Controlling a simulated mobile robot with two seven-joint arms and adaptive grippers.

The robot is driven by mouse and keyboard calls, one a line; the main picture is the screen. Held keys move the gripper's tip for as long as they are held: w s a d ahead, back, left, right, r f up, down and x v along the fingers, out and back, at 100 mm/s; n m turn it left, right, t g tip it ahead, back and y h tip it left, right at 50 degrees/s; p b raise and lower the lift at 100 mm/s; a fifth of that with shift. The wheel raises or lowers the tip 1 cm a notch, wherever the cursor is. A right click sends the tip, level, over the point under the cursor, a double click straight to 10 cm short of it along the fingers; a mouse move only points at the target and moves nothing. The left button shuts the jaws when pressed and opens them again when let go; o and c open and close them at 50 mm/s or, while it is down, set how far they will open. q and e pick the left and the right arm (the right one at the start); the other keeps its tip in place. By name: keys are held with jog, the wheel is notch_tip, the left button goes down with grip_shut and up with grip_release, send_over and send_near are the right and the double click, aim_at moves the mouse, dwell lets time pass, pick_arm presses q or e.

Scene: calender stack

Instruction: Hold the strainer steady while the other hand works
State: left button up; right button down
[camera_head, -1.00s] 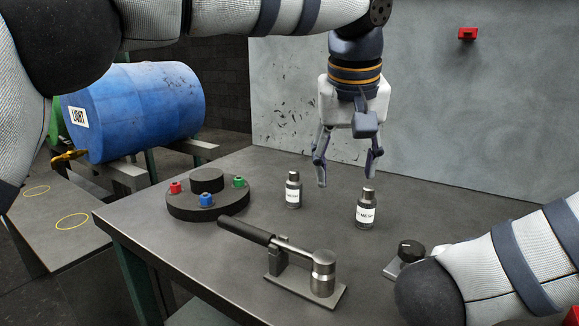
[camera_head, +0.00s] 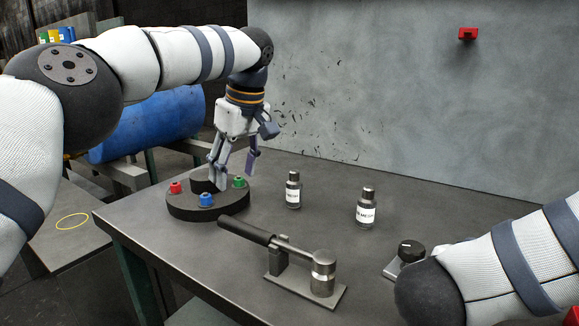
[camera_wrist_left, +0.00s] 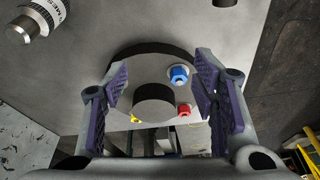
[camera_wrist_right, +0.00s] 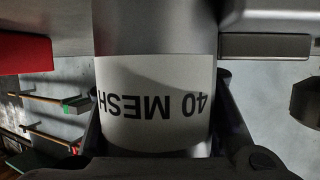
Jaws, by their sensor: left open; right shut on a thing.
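The strainer, a grey cylinder with a white "40 MESH" label (camera_wrist_right: 155,105), fills the right wrist view, its label upside down. My right gripper (camera_wrist_right: 163,140) is shut on it, one finger along each side. The head view shows my right arm but not this gripper or strainer. My left gripper (camera_head: 235,178) is open and empty above a round dark disc (camera_head: 207,208) with a raised hub. In the left wrist view, the hub (camera_wrist_left: 153,105) lies between the spread fingers (camera_wrist_left: 162,92). The disc carries red (camera_head: 176,187), blue (camera_head: 206,200) and green (camera_head: 239,182) fittings.
Two small labelled bottles (camera_head: 293,190) (camera_head: 367,207) stand right of the disc. A black-handled tool with a metal cylinder (camera_head: 323,272) lies on a plate in front. A black knob (camera_head: 411,250) is by my right arm. The table's back right (camera_head: 440,195) is clear.

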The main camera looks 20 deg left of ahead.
pick_arm(q)
jog(key=shift+a, duration=0.1)
dwell(0.3)
jog(key=m+t+h, duration=0.1)
jog(key=m+h, duration=0.6)
jog(key=m, duration=1.7)
send_near(412, 246)
jog(key=shift+m, duration=0.3)
jog(key=x, duration=0.8)
jog(key=shift+f, duration=0.2)
jog(key=shift+w+f, duration=0.1)
jog(key=shift+f, duration=0.05)
jog(key=c, duration=1.2)
